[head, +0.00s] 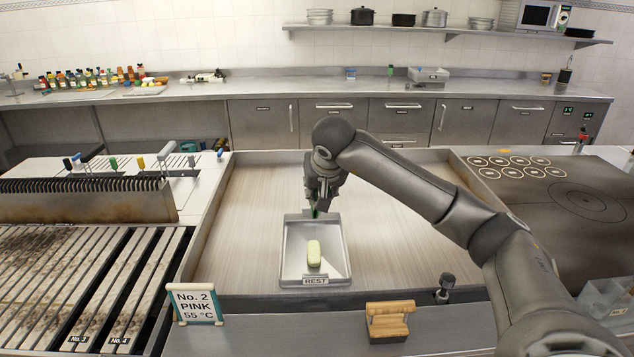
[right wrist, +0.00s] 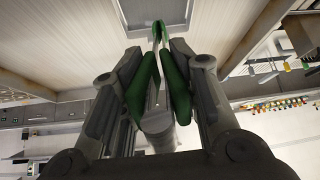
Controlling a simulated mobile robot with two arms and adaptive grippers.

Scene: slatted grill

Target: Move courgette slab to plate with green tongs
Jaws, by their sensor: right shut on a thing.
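The pale green courgette slab (head: 314,253) lies on a square metal plate (head: 335,268) with a "REST" label on its front edge. My right gripper (head: 318,203) is over the far edge of this plate, pointing down, and is shut on the green tongs (head: 315,213). In the right wrist view the green tongs (right wrist: 172,85) sit between the fingers, with their tips close together beside the metal plate (right wrist: 150,28). The slab does not show in that view. In the head view the tong tips appear apart from the slab. My left gripper is not in view.
A slatted grill (head: 60,275) with a dark comb-like guard is at the left. A rack with coloured handles (head: 140,164) stands behind it. A "No. 2 PINK 55 °C" sign (head: 195,303) and a wooden-handled press (head: 388,318) stand in front. A griddle (head: 560,195) is at the right.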

